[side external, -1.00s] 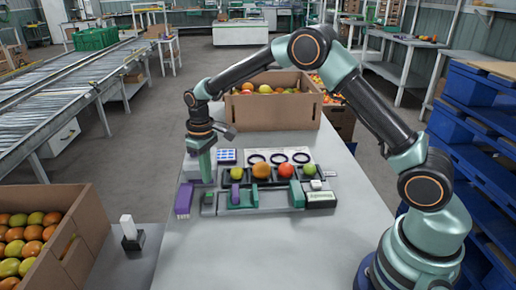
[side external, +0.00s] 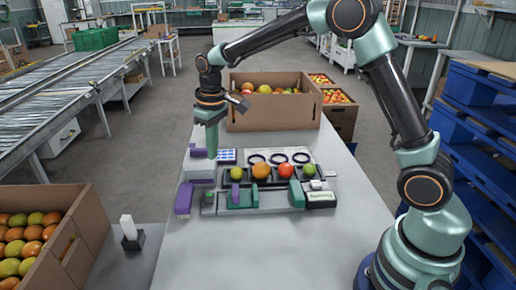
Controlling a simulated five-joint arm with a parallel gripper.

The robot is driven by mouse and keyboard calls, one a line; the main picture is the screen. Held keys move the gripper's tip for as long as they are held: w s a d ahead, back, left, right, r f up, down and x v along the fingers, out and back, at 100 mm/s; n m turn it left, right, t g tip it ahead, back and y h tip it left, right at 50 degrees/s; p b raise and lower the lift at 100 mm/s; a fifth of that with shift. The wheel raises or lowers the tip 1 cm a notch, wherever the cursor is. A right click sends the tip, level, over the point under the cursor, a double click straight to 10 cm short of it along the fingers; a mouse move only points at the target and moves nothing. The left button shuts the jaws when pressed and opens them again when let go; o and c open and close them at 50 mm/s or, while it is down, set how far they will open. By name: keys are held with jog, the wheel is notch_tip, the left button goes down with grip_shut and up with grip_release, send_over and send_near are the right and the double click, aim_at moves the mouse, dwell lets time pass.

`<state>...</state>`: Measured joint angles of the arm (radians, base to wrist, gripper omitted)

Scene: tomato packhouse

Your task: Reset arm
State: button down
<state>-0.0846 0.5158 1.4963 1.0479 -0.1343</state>
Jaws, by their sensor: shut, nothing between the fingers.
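My gripper (side external: 212,150) points down above the left end of the grey sorting fixture (side external: 262,208). It is shut and empty, raised clear of the bench. The fixture holds a yellow-green tomato (side external: 237,173), an orange tomato (side external: 261,171), a red tomato (side external: 285,171) and a small green tomato (side external: 309,170) in a row. A purple block (side external: 184,201) stands at the fixture's left end. A white box (side external: 200,167) with a purple part on top stands behind the gripper and is partly hidden.
A card with black rings (side external: 300,157) and a blue-dotted card (side external: 227,156) lie behind the fixture. A cardboard box of tomatoes (side external: 270,112) stands at the bench's back. Another box (side external: 85,240) is at left. The bench front (side external: 270,255) is clear.

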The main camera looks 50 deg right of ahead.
jog(key=s+d+r+m+t, duration=0.1)
jog(key=s+d+r+t, duration=0.1)
jog(key=s+r, duration=0.7)
jog(key=s+d+m+t, duration=0.1)
jog(key=s+d+t, duration=0.1)
jog(key=s, duration=0.9)
jog(key=shift+r+m+t, duration=0.2)
jog(key=shift+m+t, duration=0.1)
